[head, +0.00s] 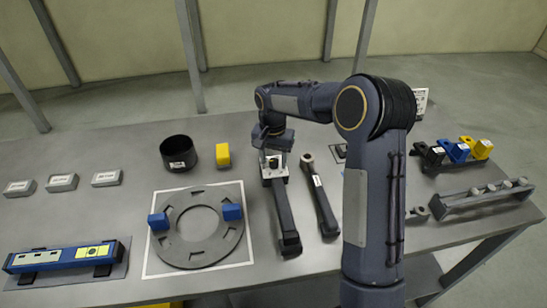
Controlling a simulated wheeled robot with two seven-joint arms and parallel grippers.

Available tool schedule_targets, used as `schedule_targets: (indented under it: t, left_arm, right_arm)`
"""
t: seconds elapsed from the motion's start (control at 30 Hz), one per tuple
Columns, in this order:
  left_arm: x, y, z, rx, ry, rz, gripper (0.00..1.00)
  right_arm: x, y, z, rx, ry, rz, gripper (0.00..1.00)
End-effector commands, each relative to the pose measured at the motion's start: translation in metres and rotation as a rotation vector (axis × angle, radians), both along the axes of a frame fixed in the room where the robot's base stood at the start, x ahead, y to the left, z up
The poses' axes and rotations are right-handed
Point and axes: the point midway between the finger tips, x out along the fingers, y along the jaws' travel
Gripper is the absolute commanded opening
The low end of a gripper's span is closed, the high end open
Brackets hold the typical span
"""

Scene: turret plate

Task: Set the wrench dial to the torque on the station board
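My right gripper (274,165) points down at the head end of a dark long-handled wrench (286,218) on the table. The fingertips are small and overlap the wrench head, so I cannot tell whether they grip it. A second, slimmer wrench (322,200) with a white label lies just to the right, apart from it. I cannot make out a dial or its setting on either. A white board with dark marks (421,101) shows partly behind my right arm; its text is unreadable. My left gripper is not in view.
A grey ring plate (172,240) with two blue blocks lies on a white square. A black cup (179,152), a yellow block (222,155), a blue bar (62,257) and labelled grey blocks (62,182) stand left. A socket rack (486,197) and coloured blocks (457,150) stand right.

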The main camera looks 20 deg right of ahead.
Motion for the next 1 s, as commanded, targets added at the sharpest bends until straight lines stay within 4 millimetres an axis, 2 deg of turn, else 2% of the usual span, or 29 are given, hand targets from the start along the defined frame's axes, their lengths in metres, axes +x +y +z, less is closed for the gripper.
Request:
schedule_targets:
  t: [0.03,0.3,0.33,0.67,1.0]
  left_arm:
    - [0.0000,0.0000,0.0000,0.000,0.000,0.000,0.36]
    - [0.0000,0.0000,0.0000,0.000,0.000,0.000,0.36]
    - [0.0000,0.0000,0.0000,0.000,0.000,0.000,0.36]
    - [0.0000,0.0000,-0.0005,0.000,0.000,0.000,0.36]
    - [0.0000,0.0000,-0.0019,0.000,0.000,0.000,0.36]
  right_arm:
    - [0.0000,0.0000,0.0001,0.000,0.000,0.000,0.41]
    - [0.0000,0.0000,0.0004,0.000,0.000,0.000,0.05]
    - [0.0000,0.0000,0.0004,0.000,0.000,0.000,0.04]
    - [0.0000,-0.0001,0.0005,0.000,0.000,0.054,0.04]
    - [-0.0002,-0.0005,0.0006,-0.001,-0.001,0.298,0.04]
